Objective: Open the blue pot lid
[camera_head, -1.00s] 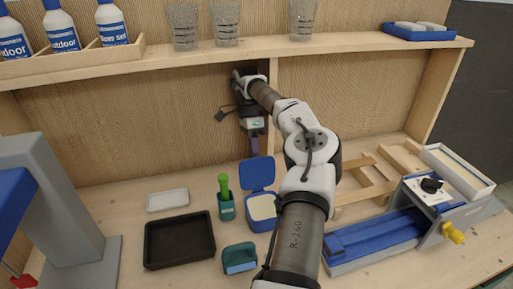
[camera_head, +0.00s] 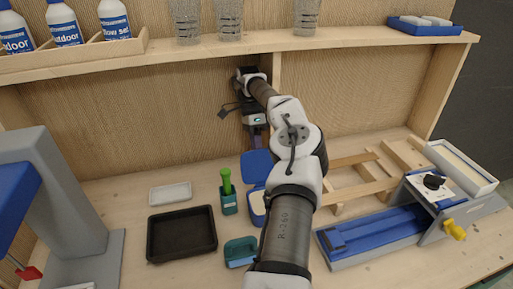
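The blue pot (camera_head: 257,219) stands on the workbench, with pale contents showing inside. My arm hides its right part. Its blue lid (camera_head: 256,166) stands raised at the pot's back edge, so the pot is open. My gripper (camera_head: 258,143) points down just above and behind the lid, near the back wall. Its fingers are small and dark, and I cannot tell whether they are apart or whether they touch the lid.
A green-handled tool stands in a teal holder (camera_head: 229,203) left of the pot. A black tray (camera_head: 182,234), a white dish (camera_head: 171,193) and a teal container (camera_head: 241,251) are nearby. Wooden frames (camera_head: 362,180) and a blue-grey device (camera_head: 380,232) lie right. A shelf (camera_head: 245,42) runs above.

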